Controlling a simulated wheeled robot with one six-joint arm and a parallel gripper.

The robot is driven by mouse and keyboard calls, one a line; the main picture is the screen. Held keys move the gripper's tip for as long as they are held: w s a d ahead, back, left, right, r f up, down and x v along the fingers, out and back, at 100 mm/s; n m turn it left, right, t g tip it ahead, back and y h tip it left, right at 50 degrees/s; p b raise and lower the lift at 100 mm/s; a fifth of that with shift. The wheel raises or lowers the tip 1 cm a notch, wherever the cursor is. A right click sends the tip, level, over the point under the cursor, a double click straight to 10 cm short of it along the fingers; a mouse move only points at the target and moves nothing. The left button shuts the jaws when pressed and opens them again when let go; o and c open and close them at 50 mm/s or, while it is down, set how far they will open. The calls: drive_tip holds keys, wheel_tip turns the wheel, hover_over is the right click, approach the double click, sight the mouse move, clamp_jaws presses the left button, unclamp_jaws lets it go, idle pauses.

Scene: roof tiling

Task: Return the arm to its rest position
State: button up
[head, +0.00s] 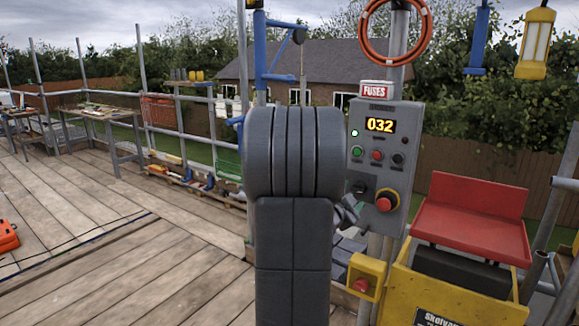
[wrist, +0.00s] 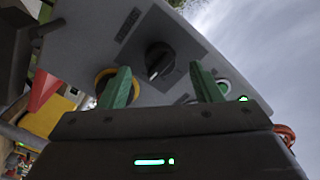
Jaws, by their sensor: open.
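My gripper (wrist: 160,66) is open and empty in the wrist view, its two green fingers apart. It is close in front of the grey control panel (wrist: 85,42), with the black rotary knob (wrist: 158,62) showing between the fingertips. I cannot tell whether the fingers touch the panel. The left finger partly covers a yellow-ringed button (wrist: 101,79). In the head view, my dark grey arm stands upright in the middle, left of the control panel (head: 400,150), and hides most of my gripper. The panel's display (head: 381,125) reads 032, and a green lamp (head: 354,133) is lit.
A red emergency stop (head: 385,203) is low on the panel. A yellow machine (head: 400,300) with a red hopper (head: 470,220) stands at the right. An orange hose (head: 365,48) and a yellow lamp (head: 535,43) hang above. The plank deck (head: 130,240) at left is mostly clear.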

drive_tip(key=x, duration=0.3)
drive_tip(key=shift+w+d, duration=0.2)
drive_tip(key=shift+d, duration=0.05)
drive_tip(key=n+p, duration=0.2)
drive_tip(key=p, duration=0.1)
drive_tip(key=shift+s+a+r, duration=0.15)
drive_tip(key=shift+r, duration=0.1)
drive_tip(key=n+p, duration=0.3)
drive_tip(key=p, duration=0.2)
drive_tip(key=shift+n, duration=0.3)
drive_tip(key=n+p, duration=0.3)
drive_tip(key=p, duration=0.3)
drive_tip(key=shift+s+f+n+p, duration=0.1)
drive_tip(key=shift+f+n+p, duration=0.05)
drive_tip(key=shift+n+p, duration=0.15)
drive_tip(key=b, duration=0.4)
approach(356, 191)
drive_tip(key=shift+v, duration=0.95)
drive_tip(key=shift+f, duration=0.1)
